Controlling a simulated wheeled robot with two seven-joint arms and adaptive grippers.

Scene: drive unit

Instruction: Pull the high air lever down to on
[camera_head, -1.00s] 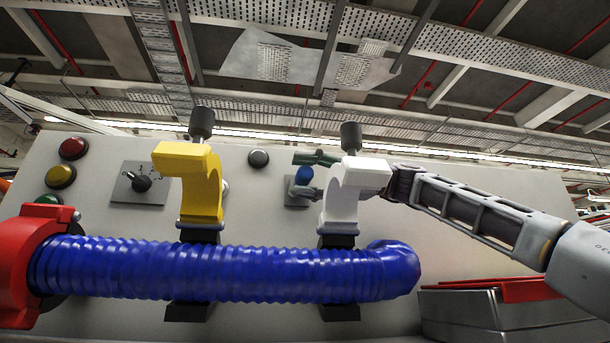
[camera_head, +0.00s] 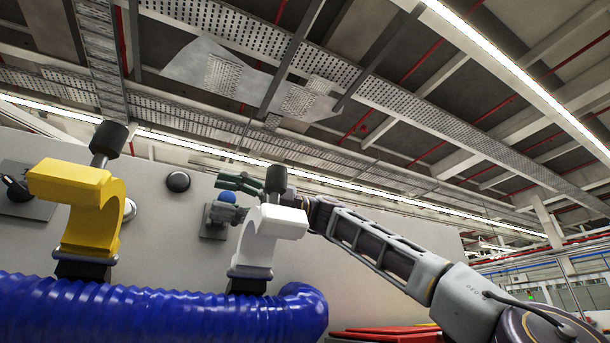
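A lever with a blue knob (camera_head: 227,197) sits on a small grey plate (camera_head: 212,232) on the pale panel. I take it to be the high air lever; no label is readable. My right gripper (camera_head: 229,198) is at this lever, its greenish upper finger above the knob and the other finger below it. The fingers look spread, with the knob seen between them; I cannot tell if they touch it. The white clamp (camera_head: 272,222) with its black handle hides part of the gripper. My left gripper is not in view.
A yellow clamp (camera_head: 92,205) with a black handle stands at the left. A thick blue hose (camera_head: 150,310) runs along the bottom. A black knob (camera_head: 178,181) and a rotary switch (camera_head: 18,190) are on the panel. Red-topped boxes (camera_head: 390,336) lie low at right.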

